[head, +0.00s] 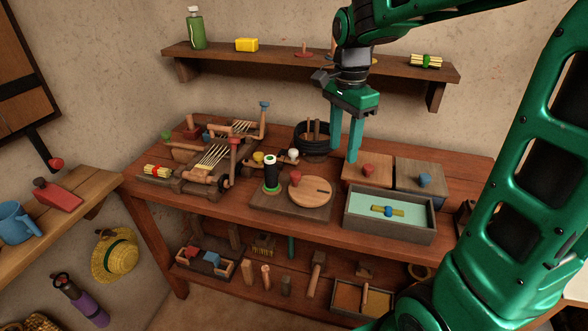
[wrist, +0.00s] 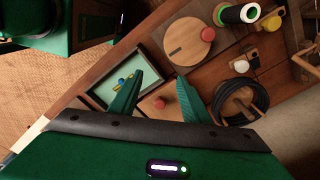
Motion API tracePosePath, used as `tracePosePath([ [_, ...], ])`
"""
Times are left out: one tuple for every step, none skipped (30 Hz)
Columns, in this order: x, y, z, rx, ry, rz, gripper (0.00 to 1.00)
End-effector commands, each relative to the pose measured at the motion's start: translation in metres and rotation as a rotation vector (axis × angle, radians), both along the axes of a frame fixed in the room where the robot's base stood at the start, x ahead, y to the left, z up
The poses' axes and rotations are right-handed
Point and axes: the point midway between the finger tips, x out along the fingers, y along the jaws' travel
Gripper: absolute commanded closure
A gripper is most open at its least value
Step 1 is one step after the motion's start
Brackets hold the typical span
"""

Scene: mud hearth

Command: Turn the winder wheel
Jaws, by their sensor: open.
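A round wooden disc (head: 316,193), which looks like the winder wheel, lies flat on a wooden base board (head: 283,208) near the table's middle. It has a red knob (head: 295,176) at its left edge and a dark slot towards the right. A black spool (head: 270,176) with a green ring stands left of it. The wrist view shows the disc (wrist: 185,46), its red knob (wrist: 208,34) and the spool (wrist: 240,13). My gripper (head: 344,157) is open and empty, pointing down above the back of the table, apart from the wheel. Its fingers (wrist: 160,88) are spread in the wrist view.
A dark pot (head: 313,142) stands behind the wheel. Two lidded boxes with a red knob (head: 368,169) and a blue knob (head: 425,179) stand right, behind a green-lined tray (head: 390,229). A wooden machine (head: 205,175) fills the left. A wall shelf (head: 290,60) hangs behind.

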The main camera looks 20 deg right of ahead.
Motion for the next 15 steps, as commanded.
tracePosePath([
  [0.018, 0.015, -0.001, 0.002, 0.001, -0.055, 0.57],
  [0.028, 0.024, -0.001, 0.004, 0.000, -0.094, 0.57],
  [0.039, 0.035, -0.002, 0.007, 0.000, -0.143, 0.57],
  [0.047, 0.043, -0.002, 0.009, -0.002, -0.177, 0.57],
  [0.053, 0.051, -0.003, 0.011, -0.001, -0.209, 0.57],
  [0.061, 0.059, -0.003, 0.014, -0.002, -0.248, 0.57],
  [0.066, 0.066, -0.004, 0.015, -0.002, -0.273, 0.57],
  [0.070, 0.071, -0.004, 0.016, -0.002, -0.295, 0.57],
  [0.075, 0.077, -0.005, 0.018, -0.003, -0.321, 0.57],
  [0.078, 0.080, -0.005, 0.019, -0.003, -0.337, 0.57],
  [0.080, 0.083, -0.006, 0.021, -0.003, -0.350, 0.57],
  [0.082, 0.086, -0.006, 0.022, -0.002, -0.364, 0.57],
  [0.083, 0.087, -0.007, 0.022, -0.002, -0.370, 0.57],
  [0.084, 0.089, -0.009, 0.023, -0.002, -0.376, 0.57],
  [0.085, 0.089, -0.011, 0.023, -0.001, -0.380, 0.57],
])
